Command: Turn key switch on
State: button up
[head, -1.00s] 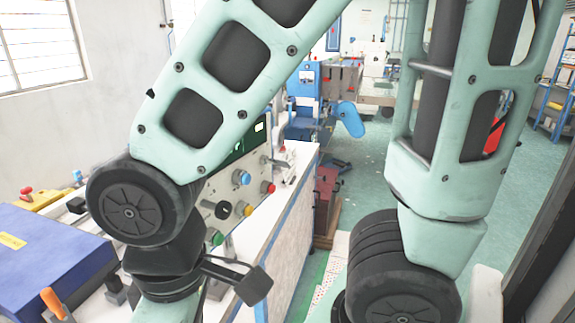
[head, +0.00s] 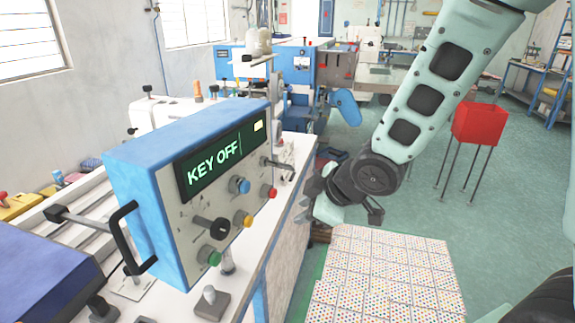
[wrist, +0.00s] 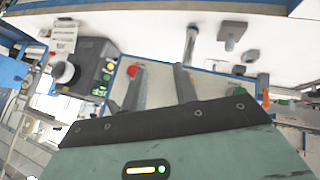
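The blue control box (head: 150,215) stands on the white bench in the head view, and its display (head: 222,158) reads "KEY OFF". A black key-like knob (head: 212,228) sticks out of the lower left of its grey face, above a green button (head: 209,256). My gripper (head: 308,196) is to the right of the box face, apart from it. In the wrist view, the two fingers of my gripper (wrist: 162,88) are spread with nothing between them. I cannot tell the key switch for certain in the wrist view.
A small post on a base (head: 211,302) stands on the bench. A red stand (head: 480,124) is at the right; dotted matting (head: 390,275) covers the floor.

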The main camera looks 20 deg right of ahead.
aim_at(292, 169)
jog(key=w+d+n+t+y, duration=0.3)
jog(key=d+y, duration=0.1)
jog(key=d, duration=0.2)
jog(key=s+d+r+n+t+y, duration=0.2)
jog(key=s+d+r+n+y, duration=0.1)
jog(key=s+d+r+y, duration=0.15)
jog(key=shift+y, duration=0.25)
jog(key=p+x, duration=0.2)
jog(key=x, duration=0.3)
jog(key=p+x, duration=0.2)
jog(key=x, duration=0.3)
jog(key=p+x, duration=0.2)
jog(key=x, duration=0.4)
jog(key=shift+w+d, duration=0.35)
jog(key=shift+w, duration=0.15)
jog(key=shift+w+a+f, duration=0.15)
jog(key=shift+w+a, duration=0.3)
jog(key=shift+w, duration=0.05)
grip_shut()
